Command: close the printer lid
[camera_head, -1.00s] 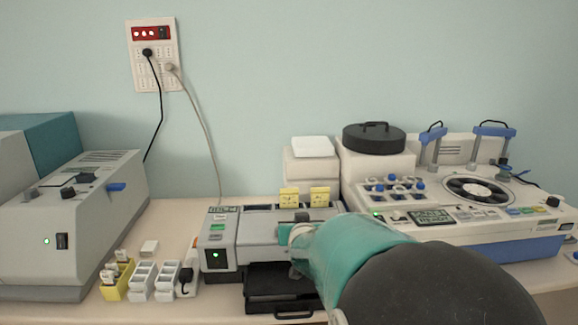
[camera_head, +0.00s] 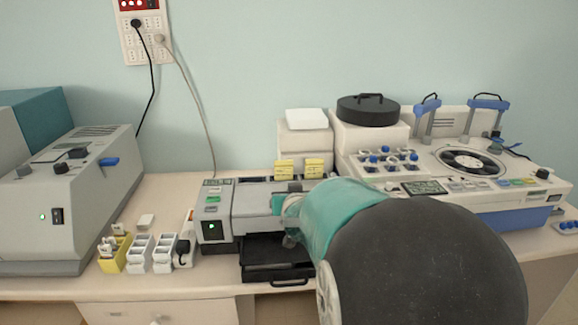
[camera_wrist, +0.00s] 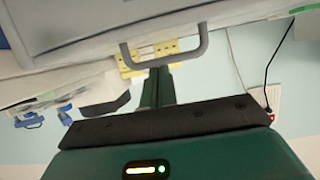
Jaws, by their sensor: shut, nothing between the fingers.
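The grey printer (camera_head: 212,227) stands mid-bench with a lit green display on its front. Its light grey lid panel (camera_head: 252,201) appears to lie low, close to flat; my arm covers its right part, and I cannot tell whether it is fully shut. In the wrist view, which looks upside down, a pale grey panel (camera_wrist: 85,28) with a grey U-shaped handle (camera_wrist: 203,45) fills the top. My gripper (camera_wrist: 158,75) has its green fingers shut and empty, close to the handle; contact is unclear. In the head view my arm hides the fingers.
A black tray (camera_head: 262,250) sticks out at the printer's front. Slide racks (camera_head: 138,250) and a large grey machine (camera_head: 75,200) stand to the left. Yellow blocks (camera_head: 285,170) sit behind the printer. A stainer with a round fan (camera_head: 470,162) is to the right.

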